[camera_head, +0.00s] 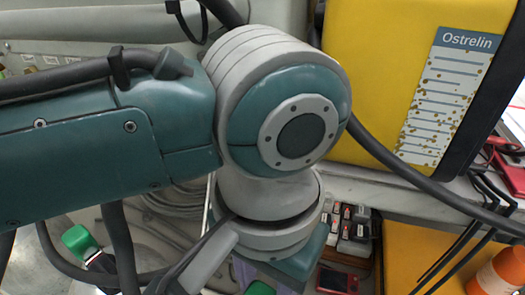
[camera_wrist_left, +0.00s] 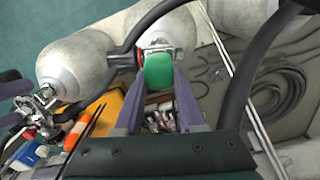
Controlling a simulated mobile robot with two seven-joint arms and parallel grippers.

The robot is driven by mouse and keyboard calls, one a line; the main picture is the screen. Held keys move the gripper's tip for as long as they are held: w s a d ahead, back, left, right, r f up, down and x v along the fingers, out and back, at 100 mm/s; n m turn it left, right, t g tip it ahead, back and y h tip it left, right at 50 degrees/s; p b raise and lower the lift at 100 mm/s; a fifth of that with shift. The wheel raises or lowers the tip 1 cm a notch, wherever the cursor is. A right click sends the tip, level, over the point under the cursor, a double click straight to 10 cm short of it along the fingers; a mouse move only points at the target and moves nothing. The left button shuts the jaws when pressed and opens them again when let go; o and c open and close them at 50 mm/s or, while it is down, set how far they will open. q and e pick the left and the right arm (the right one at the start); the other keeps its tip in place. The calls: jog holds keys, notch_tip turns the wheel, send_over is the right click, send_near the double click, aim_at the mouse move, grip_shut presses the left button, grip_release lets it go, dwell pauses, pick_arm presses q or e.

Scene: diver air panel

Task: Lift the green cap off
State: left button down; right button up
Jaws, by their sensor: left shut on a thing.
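The green cap (camera_wrist_left: 158,72) is between the purple fingers of my left gripper (camera_wrist_left: 160,80) in the left wrist view. The gripper is shut on it. Just beyond the cap is the metal fitting (camera_wrist_left: 158,46) at the end of a pale grey cylinder; I cannot tell whether the cap touches it. My right gripper is in neither view.
Another green part (camera_head: 78,240) shows at the lower left of the head view. A yellow case labelled Ostrelin (camera_head: 385,60) stands at the upper right. A second pale cylinder (camera_wrist_left: 75,65) with a metal valve is beside the fitting. Coiled hose (camera_wrist_left: 280,95) lies at right.

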aim_at(265, 287)
pick_arm(q)
notch_tip(265, 287, up, 18)
jog(key=p, duration=0.5)
jog(key=shift+f, duration=0.25)
